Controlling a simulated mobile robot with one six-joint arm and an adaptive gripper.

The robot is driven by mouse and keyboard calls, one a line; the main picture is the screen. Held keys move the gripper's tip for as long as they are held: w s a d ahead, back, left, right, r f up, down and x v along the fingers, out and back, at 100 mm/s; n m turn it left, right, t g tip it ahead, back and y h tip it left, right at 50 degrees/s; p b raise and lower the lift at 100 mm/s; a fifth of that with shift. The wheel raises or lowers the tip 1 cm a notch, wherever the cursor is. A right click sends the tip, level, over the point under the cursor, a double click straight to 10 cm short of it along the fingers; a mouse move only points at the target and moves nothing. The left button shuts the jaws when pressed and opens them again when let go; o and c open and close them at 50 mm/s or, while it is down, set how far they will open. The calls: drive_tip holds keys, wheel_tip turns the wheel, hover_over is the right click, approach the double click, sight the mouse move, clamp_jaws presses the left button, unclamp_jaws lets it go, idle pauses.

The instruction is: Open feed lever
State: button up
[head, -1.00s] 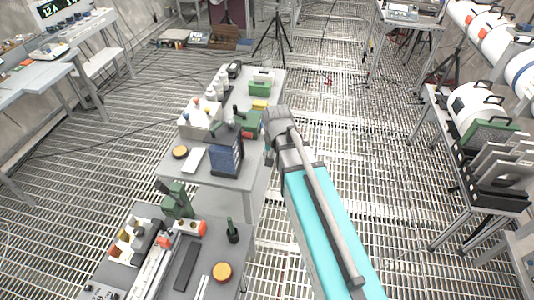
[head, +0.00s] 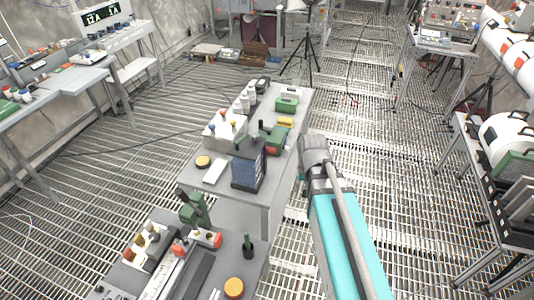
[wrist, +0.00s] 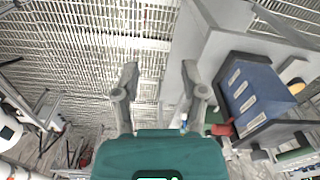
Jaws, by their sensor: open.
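I cannot tell for certain which part is the feed lever. A white box (head: 222,131) with several coloured knobs stands on the middle bench, and a green machine (head: 274,139) with a red part sits to its right. A green upright device (head: 195,208) stands on the near bench. My gripper (wrist: 159,80) is open and empty in the wrist view, its two fingers apart above the grated floor. In the head view my gripper's fingers are hidden beyond the end of my arm, to the right of the middle bench.
A blue bin block (head: 248,171) stands at the middle bench's near right edge and shows in the wrist view (wrist: 255,95), right of my gripper. The near bench holds an orange round piece (head: 234,288).

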drive_tip(key=shift+n, duration=0.9)
drive_tip(key=s, duration=0.1)
drive_tip(key=s+d, duration=0.2)
drive_tip(key=s, duration=0.1)
drive_tip(key=shift+s+d, duration=0.1)
drive_tip(key=shift+d, duration=0.15)
drive_tip(key=shift+d, duration=0.1)
drive_tip(key=shift+d, duration=0.3)
drive_tip(key=shift+s+d, duration=0.1)
drive_tip(key=shift+s, duration=0.05)
